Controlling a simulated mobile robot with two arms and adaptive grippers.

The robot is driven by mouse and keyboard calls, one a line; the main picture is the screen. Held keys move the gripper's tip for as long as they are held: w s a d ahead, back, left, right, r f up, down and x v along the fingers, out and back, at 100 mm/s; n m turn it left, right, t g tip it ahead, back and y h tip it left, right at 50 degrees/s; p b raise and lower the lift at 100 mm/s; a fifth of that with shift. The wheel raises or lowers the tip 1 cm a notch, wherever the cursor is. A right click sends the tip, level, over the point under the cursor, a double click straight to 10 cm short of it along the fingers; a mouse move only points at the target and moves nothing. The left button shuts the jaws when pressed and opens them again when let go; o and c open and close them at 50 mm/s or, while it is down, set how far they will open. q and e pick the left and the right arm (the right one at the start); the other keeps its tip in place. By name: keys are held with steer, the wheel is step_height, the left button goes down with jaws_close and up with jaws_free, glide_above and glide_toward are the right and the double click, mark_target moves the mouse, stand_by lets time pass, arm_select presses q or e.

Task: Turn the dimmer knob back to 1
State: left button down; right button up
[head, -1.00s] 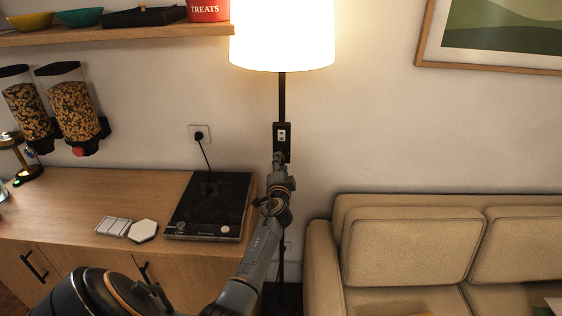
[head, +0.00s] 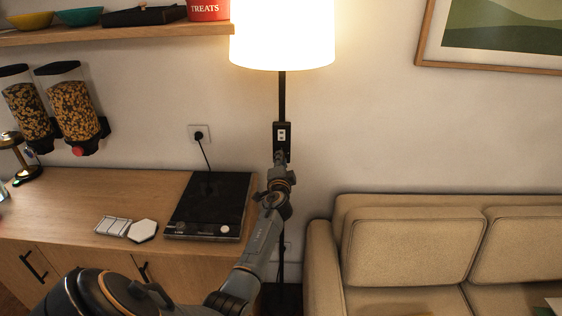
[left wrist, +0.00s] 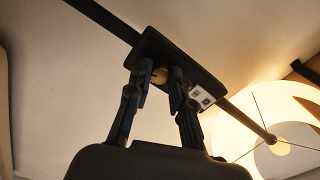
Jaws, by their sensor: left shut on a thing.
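The lit floor lamp has a white shade (head: 283,38) on a dark pole, and a black dimmer plate (head: 282,130) is fixed on the pole. The plate also shows in the left wrist view (left wrist: 178,48), with a small light switch panel (left wrist: 201,95) on it. A round brass-coloured dimmer knob (left wrist: 160,75) sits on the plate. My left gripper (left wrist: 160,72) is shut on the knob, one finger on each side. In the head view the left gripper (head: 280,156) is at the plate's lower end and hides the knob. The knob's setting cannot be read. My right gripper is not in view.
A wooden counter (head: 90,190) with a black hob (head: 208,205) stands left of the lamp. A beige sofa (head: 410,250) stands to the right. A shelf (head: 120,36) and two food dispensers (head: 70,100) are on the left wall.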

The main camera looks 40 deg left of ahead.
arm_select(q)
steer(key=shift+d+f+n+b, duration=0.1)
steer(key=shift+n+b, duration=2.95)
steer(key=shift+n, duration=12.95)
